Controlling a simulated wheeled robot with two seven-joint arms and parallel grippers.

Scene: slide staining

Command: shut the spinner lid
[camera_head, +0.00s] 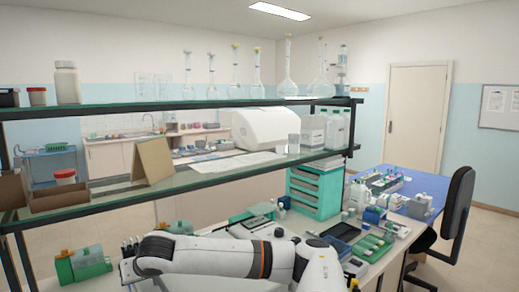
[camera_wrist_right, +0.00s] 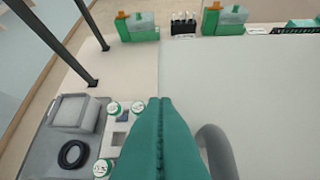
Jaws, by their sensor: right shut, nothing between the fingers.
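My right gripper's teal fingers (camera_wrist_right: 155,110) are shut with nothing between them, seen in the right wrist view. They point over a broad pale surface (camera_wrist_right: 245,95), whose straight edge runs just beyond the fingertips. A thick grey curved bar (camera_wrist_right: 216,150) rises right of the fingers. I cannot tell for sure whether these belong to the spinner or its lid, nor whether the fingers touch them. In the head view a white arm of mine crosses the bottom, hiding part of the bench; no gripper fingers show there. My left gripper is not in view.
Left of the fingers are white-capped bottles (camera_wrist_right: 113,107) and a grey unit (camera_wrist_right: 55,140) with a black ring (camera_wrist_right: 73,155). Green boxes (camera_wrist_right: 137,30) and a black rack (camera_wrist_right: 183,27) stand beyond. Glass shelves (camera_head: 220,172) on dark posts stand above the bench.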

